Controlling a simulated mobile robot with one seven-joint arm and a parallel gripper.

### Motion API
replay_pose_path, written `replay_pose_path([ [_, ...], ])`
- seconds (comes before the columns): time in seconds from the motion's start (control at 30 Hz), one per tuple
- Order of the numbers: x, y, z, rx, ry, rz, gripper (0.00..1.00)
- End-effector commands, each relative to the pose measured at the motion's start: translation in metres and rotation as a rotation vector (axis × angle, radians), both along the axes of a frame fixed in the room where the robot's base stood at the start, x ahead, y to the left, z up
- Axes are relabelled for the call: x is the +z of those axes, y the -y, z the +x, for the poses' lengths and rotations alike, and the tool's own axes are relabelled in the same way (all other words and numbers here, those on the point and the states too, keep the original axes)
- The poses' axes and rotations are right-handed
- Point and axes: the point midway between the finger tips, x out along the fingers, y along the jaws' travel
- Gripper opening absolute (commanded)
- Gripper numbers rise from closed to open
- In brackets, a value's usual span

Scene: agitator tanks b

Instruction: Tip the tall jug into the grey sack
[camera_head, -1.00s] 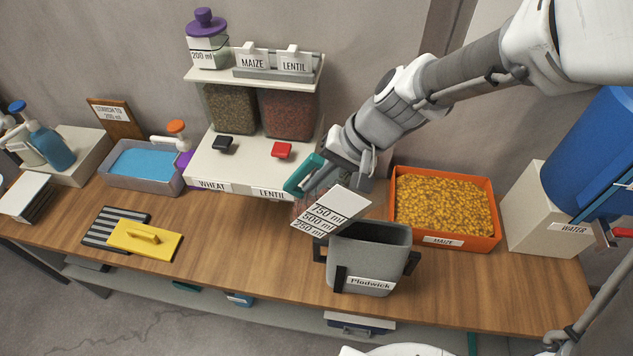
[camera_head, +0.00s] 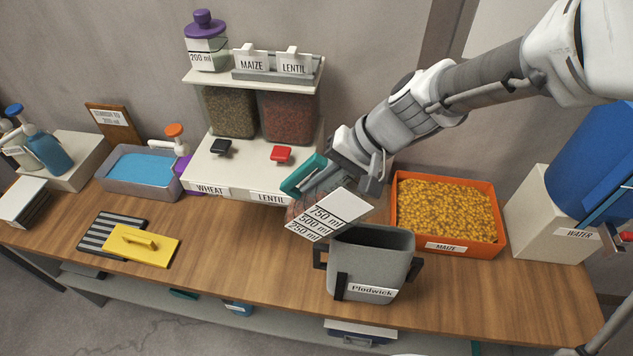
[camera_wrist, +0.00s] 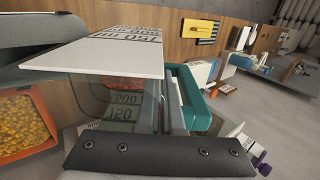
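The tall jug (camera_head: 324,216) is clear, with a teal handle and a white plate marked 750, 500 and 250 ml. It is tilted, its plate side toward the upper left rim of the grey sack (camera_head: 372,264), labelled Plodwick. Reddish contents show faintly through its wall. My gripper (camera_head: 338,182) appears shut on the teal handle, above and left of the sack. In the wrist view the handle (camera_wrist: 192,95) lies by the fingers (camera_wrist: 174,100), and the plate (camera_wrist: 105,52) hides much of the jug. I cannot see into the sack's bottom or any stream.
An orange maize tray (camera_head: 445,247) stands right of the sack, with a white water stand (camera_head: 545,215) beyond. A lentil and wheat dispenser (camera_head: 250,165) stands behind left. A yellow float (camera_head: 142,245) lies on a striped mat farther left. Bench is clear between float and sack.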

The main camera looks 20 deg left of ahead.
Motion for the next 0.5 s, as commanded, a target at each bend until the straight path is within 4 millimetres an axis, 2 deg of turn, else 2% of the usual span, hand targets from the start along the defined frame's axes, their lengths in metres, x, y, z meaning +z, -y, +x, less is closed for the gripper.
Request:
replay_pose_path([
  [0.5,0.0014,-0.0009,0.0001,0.000,-0.016,0.072,0.00],
])
